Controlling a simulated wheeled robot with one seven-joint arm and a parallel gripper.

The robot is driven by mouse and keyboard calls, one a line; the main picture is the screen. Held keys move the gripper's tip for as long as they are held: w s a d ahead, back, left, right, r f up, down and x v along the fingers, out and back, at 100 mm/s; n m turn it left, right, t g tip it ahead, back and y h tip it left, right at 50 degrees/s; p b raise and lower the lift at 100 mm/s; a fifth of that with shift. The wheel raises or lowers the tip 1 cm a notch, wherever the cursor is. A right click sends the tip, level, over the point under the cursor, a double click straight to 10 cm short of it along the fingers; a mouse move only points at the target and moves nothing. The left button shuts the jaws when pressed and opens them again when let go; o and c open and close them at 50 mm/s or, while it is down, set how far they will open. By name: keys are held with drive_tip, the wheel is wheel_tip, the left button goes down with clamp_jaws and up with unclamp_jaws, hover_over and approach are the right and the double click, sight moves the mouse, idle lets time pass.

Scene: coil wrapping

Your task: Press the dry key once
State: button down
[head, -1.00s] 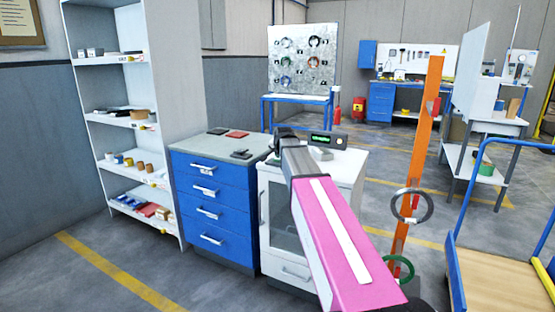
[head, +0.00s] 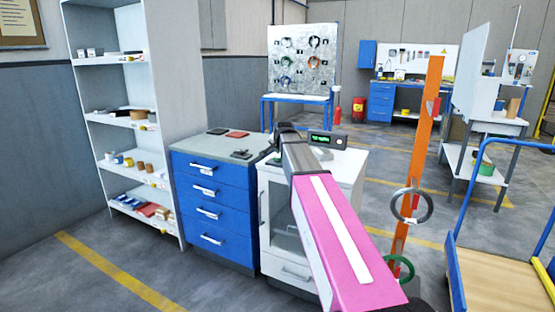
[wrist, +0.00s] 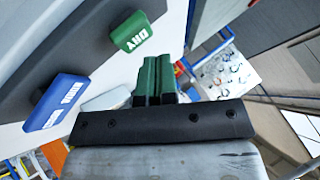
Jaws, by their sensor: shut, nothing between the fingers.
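The dry key is a green block with white letters "DRY" (wrist: 132,32), on a dark grey panel in the wrist view. My gripper (wrist: 157,68) has green fingers shut together with nothing between them. Its tips show just below and right of the dry key in the picture, with a small gap between them. A blue key (wrist: 57,102) with white lettering, hard to read, sits to the left on the same panel. In the head view my gripper (head: 283,129) is at the far end of my pink arm, beside a dark unit with a green display (head: 327,140); the keys cannot be made out there.
The unit stands on a white cabinet (head: 345,165). A blue drawer cabinet (head: 215,212) stands to its left, with flat items on top.

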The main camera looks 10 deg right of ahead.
sight(279, 158)
drive_tip(key=shift+r, duration=2.45)
